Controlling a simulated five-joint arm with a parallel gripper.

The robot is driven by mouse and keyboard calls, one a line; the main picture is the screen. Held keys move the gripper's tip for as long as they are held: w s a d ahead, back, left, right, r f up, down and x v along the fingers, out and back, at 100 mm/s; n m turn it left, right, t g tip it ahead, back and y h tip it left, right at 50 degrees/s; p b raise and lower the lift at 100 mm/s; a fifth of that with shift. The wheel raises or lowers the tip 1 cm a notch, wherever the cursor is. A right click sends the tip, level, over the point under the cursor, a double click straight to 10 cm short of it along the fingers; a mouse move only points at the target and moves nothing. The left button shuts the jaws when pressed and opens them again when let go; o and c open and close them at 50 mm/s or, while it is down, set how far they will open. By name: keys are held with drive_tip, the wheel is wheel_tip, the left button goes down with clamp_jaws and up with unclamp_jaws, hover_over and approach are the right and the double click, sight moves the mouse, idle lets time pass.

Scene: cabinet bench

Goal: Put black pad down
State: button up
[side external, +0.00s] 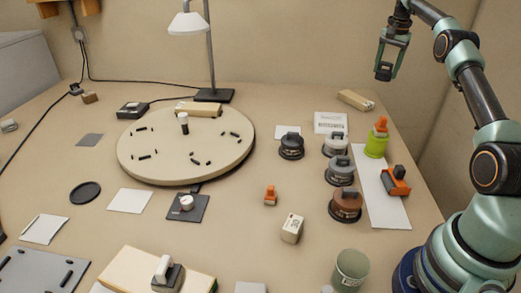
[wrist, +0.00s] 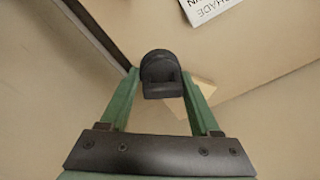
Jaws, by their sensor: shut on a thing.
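My gripper (side external: 391,52) is raised high at the upper right of the side view, well above the bench. Its green fingers are shut on a small dark thing, which I take to be the black pad (wrist: 161,76). In the wrist view the pad sits between the fingertips, with a rounded top and a flat block-like front. In the side view it is a small dark shape at the finger ends (side external: 384,72). It touches nothing but my fingers.
Below my gripper lie a wooden block (side external: 356,100) and a printed white card (side external: 331,123). Several round handled weights, such as a black one (side external: 291,148), stand nearby. A round board (side external: 150,165) and a lamp (side external: 212,60) are further left. Bare bench shows between them.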

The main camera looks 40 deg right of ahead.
drive_tip(key=shift+s+d+f, duration=0.15)
drive_tip(key=shift+d+f, duration=0.05)
drive_tip(key=shift+f, duration=0.45)
wheel_tip(320, 180, down, 19)
drive_tip(key=shift+r, duration=0.15)
drive_tip(key=o, duration=1.4)
drive_tip(key=shift+o, duration=0.2)
